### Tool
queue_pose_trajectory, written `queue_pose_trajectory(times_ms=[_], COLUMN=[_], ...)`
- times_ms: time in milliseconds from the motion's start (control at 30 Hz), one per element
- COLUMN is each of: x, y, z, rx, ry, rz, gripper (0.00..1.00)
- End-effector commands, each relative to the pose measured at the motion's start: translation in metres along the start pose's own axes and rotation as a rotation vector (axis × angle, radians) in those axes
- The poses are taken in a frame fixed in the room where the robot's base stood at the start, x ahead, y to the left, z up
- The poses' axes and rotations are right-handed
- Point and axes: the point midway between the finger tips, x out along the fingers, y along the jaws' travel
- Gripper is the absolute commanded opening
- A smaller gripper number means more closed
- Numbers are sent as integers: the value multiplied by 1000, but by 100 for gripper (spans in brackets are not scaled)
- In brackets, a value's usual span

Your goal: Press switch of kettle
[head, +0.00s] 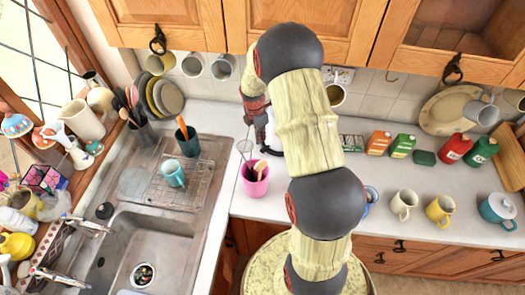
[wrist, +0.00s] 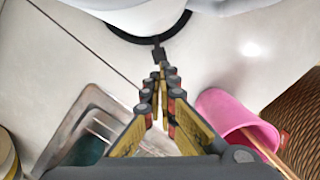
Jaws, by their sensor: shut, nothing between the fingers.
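The kettle is a white body (wrist: 145,15) on a black ring-shaped base (wrist: 125,37) at the top of the wrist view. In the head view only a small white part of it (head: 271,136) shows; my arm hides most of it. My gripper (wrist: 160,68) is shut and empty, its fingertips pointing at the near edge of the base. A small dark grey piece (wrist: 158,50) sits between the tips and the black base. I cannot tell whether it is the switch, or whether the tips touch it.
A pink cup (head: 255,180) with utensils stands close by on the counter, right of my gripper in the wrist view (wrist: 228,118). The sink and a drying rack (head: 190,185) lie left. Cartons (head: 378,143) and mugs (head: 403,203) stand right.

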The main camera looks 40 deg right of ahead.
Motion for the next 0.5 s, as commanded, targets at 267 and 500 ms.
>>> queue_pose_trajectory(times_ms=[267,500], x=[26,56], y=[0,-1], z=[0,0], rx=[1,2], ry=[0,1], rz=[0,-1], gripper=[0,0])
